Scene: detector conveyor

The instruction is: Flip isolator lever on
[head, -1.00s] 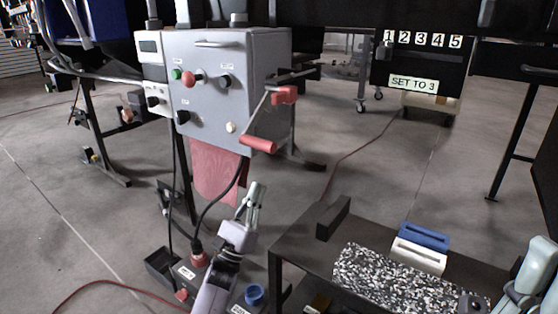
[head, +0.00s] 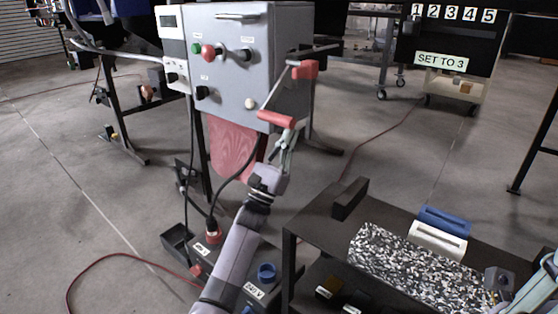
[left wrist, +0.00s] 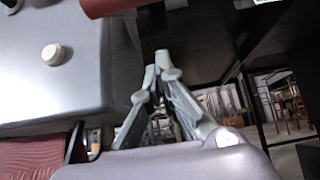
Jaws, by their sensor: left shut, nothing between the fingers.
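The isolator lever has a red handle (head: 277,119) on a thin metal arm, running down and left from a red block (head: 305,70) on the right side of the grey control box (head: 235,75). My left gripper (head: 289,138) is shut and empty just below the handle's right end. In the left wrist view its fingertips (left wrist: 162,60) are together, and the red handle (left wrist: 112,5) shows at the top edge, above and left of them. I cannot tell whether they touch the handle. Part of my right gripper (head: 545,278) shows at the right edge; its jaws are unclear.
A dark table (head: 318,215) at the lower right holds a speckled mat, a dark block (head: 349,198), and blue and white pieces (head: 440,238). Below the box are cables and a blue socket (head: 267,272). A "SET TO 3" sign (head: 440,62) hangs behind. Open floor lies between.

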